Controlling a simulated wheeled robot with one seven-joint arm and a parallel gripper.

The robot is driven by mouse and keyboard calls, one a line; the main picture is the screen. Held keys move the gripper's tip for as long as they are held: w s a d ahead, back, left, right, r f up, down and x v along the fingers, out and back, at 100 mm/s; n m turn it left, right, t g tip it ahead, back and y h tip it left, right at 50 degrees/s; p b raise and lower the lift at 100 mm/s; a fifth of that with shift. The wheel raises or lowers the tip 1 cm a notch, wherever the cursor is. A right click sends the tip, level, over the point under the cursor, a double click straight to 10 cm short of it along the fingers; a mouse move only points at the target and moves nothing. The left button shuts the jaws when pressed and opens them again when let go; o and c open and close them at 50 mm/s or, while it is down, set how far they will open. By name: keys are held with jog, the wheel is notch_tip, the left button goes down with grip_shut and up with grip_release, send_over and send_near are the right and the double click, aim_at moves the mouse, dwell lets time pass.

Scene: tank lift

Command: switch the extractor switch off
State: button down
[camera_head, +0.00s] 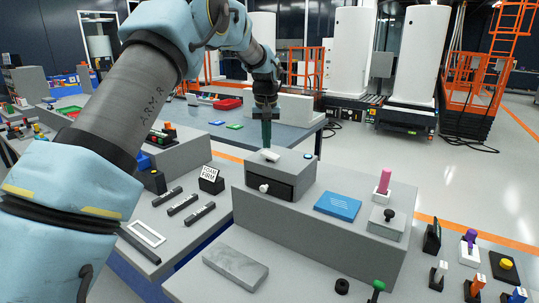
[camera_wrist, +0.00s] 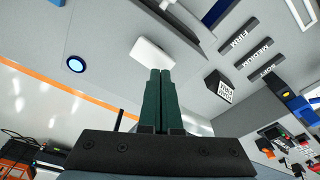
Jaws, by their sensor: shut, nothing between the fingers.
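My gripper (camera_head: 266,144) points down over a grey box (camera_head: 300,164) with a black drawer front. Its two dark green fingers are together with nothing between them, as the wrist view also shows (camera_wrist: 160,73). A white rocker-like piece (camera_head: 270,155) sits on the box top just below the fingertips; it looks tilted in the wrist view (camera_wrist: 152,55). It may be the extractor switch, but no label for it is readable. Whether the fingertips touch it I cannot tell. A round blue light or button (camera_head: 308,156) is on the same box top and looks lit in the wrist view (camera_wrist: 76,64).
A white knob (camera_head: 264,188) is on the drawer front. A blue booklet (camera_head: 338,206), a pink handle (camera_head: 384,180) and a black knob (camera_head: 389,214) stand to the right. A black sign block (camera_head: 211,180) and several dark labelled bars are left. The grey slab (camera_head: 235,266) lies in front.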

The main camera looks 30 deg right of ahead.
aim_at(267, 153)
jog(key=shift+f+b, duration=0.45)
jog(key=shift+f, duration=0.55)
dwell(0.3)
jog(key=shift+r+p, duration=1.05)
jog(key=shift+r, duration=0.3)
jog(key=shift+r+p, duration=0.3)
jog(key=shift+r, duration=1.9)
